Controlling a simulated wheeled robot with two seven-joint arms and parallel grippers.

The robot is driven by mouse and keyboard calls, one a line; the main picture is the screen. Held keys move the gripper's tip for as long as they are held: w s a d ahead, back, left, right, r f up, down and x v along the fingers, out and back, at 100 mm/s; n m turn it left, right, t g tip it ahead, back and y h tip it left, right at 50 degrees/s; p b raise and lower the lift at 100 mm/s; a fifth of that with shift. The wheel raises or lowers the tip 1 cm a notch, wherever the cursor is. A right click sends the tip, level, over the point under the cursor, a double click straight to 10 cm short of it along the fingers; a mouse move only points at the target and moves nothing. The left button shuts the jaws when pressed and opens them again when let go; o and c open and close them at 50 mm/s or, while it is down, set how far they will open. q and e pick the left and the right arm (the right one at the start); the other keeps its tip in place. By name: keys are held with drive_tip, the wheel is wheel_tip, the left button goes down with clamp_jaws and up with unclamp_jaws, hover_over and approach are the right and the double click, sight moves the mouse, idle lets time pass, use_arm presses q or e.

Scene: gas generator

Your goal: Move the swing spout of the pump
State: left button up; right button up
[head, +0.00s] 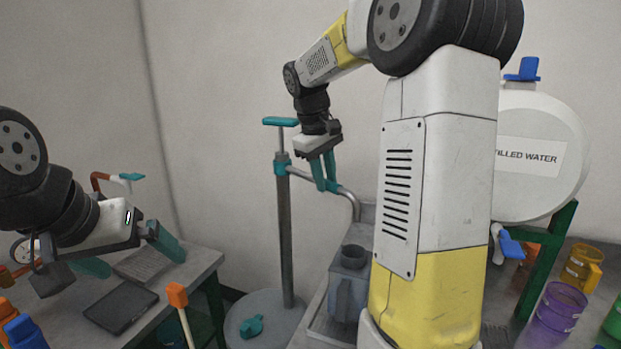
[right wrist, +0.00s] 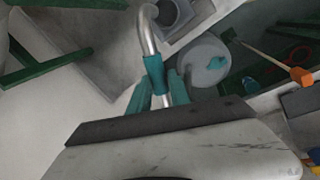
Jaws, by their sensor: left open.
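The pump (head: 285,230) is a grey upright pipe with a teal T-handle (head: 281,121) on top, standing on a round grey drum. Its swing spout (head: 350,197) is a bent metal pipe reaching right from the teal collar and curving down. In the right wrist view the spout (right wrist: 148,30) carries a teal sleeve. My right gripper (head: 326,185) comes down from above; its teal fingers (right wrist: 158,88) lie close on either side of the spout at the sleeve and appear shut on it. My left gripper (head: 128,256) is open and empty at the left, over a table.
A grey table (head: 190,272) with a dark tablet (head: 120,309) stands at the left. A white water tank (head: 545,190) on a green stand and colored mugs (head: 560,306) are at the right. A dark-mouthed grey container (head: 350,280) stands beneath the spout's end.

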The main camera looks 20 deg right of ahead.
drive_tip(key=shift+o, duration=1.3)
drive_tip(key=shift+r, duration=0.15)
drive_tip(key=v, duration=0.7)
drive_tip(key=shift+a+r, duration=0.2)
drive_tip(key=shift+r, duration=0.05)
drive_tip(key=shift+s, duration=0.1)
drive_tip(key=s+a+f+m+t+y, duration=0.2)
drive_tip(key=s+a+f, duration=0.1)
drive_tip(key=s, duration=0.7)
drive_tip(key=s+a+f+m+t+y, duration=0.2)
drive_tip(key=s+a+f+t, duration=0.1)
drive_tip(key=s, duration=0.8)
drive_tip(key=shift+s+a+f+m+y, duration=0.2)
drive_tip(key=shift+s+f+m+y, duration=0.1)
drive_tip(key=shift+f, duration=0.5)
